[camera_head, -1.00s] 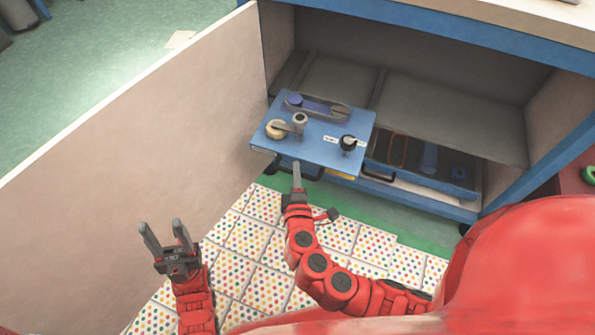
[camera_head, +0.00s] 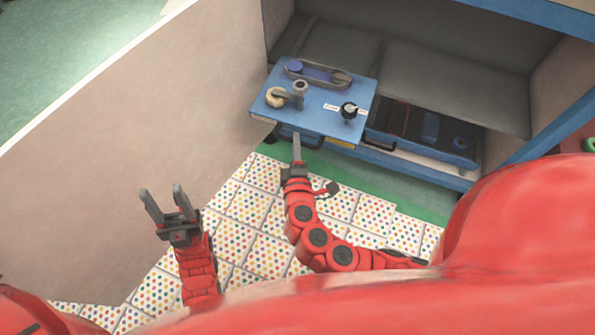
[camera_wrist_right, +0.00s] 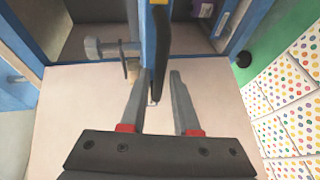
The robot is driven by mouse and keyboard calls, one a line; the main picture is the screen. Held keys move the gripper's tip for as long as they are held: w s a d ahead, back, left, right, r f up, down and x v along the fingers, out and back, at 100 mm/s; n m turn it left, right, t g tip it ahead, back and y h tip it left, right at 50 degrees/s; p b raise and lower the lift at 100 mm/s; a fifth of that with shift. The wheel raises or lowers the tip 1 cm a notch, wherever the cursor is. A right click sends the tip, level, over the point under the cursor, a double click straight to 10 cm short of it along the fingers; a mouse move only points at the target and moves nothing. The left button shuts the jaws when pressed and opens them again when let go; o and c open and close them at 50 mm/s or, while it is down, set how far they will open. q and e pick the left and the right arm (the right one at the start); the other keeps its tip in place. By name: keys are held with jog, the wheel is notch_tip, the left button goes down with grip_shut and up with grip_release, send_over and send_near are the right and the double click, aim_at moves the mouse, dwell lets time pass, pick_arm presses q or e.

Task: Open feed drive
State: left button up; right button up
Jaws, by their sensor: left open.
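A blue panel (camera_head: 318,108) carries a belt on pulleys, a pale roller and a black knob. It juts out of the open cabinet, and a dark handle (camera_head: 312,142) sits under its front edge. My right gripper (camera_head: 297,140) is at that handle. In the right wrist view, the right gripper (camera_wrist_right: 162,80) has its fingers apart, with the blue panel (camera_wrist_right: 155,35) seen edge-on just beyond the tips. I cannot tell whether it touches the handle. My left gripper (camera_head: 164,200) is open and empty, low beside the cabinet door.
The large beige door (camera_head: 130,140) stands open on the left. A lower drawer (camera_head: 430,128) with dark contents lies right of the blue panel. Grey shelving (camera_head: 455,85) is behind. The dotted floor mat (camera_head: 250,215) is clear in front.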

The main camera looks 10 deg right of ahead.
jog(key=b+v, duration=0.1)
jog(key=v, duration=1.4)
jog(key=shift+s+r, duration=0.2)
jog(key=shift+s, duration=0.05)
jog(key=shift+a+r, duration=0.1)
